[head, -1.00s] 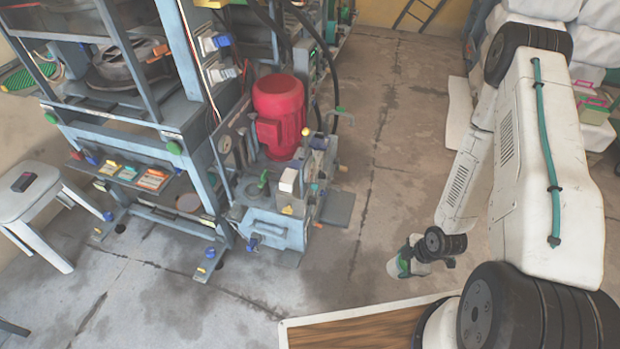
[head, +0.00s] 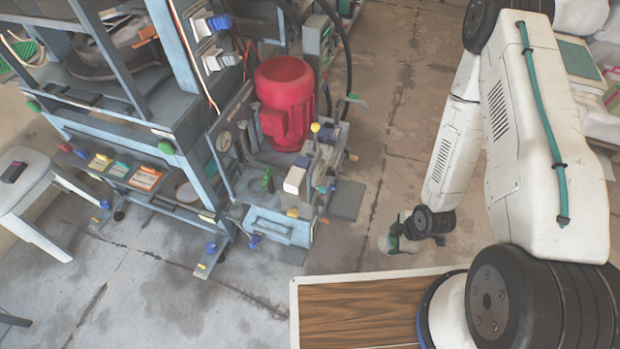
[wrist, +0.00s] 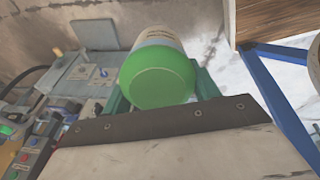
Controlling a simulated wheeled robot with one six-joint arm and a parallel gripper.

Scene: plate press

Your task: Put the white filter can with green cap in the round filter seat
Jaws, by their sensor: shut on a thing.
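My gripper (head: 394,233) is shut on the white filter can with green cap. In the wrist view the can (wrist: 162,42) is between the jaws, with its round green cap (wrist: 158,77) toward the camera. In the head view the can (head: 407,246) is small and partly hidden by the gripper. It is held in the air over the floor, right of the hydraulic unit (head: 278,222) and apart from it. I cannot single out the round filter seat in either view.
A red motor (head: 286,100) tops the hydraulic unit, beside the blue-grey press frame (head: 180,90). A white stool (head: 25,190) stands at the left. A wood-topped surface (head: 355,312) is in front. Open floor (head: 385,170) lies right of the unit.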

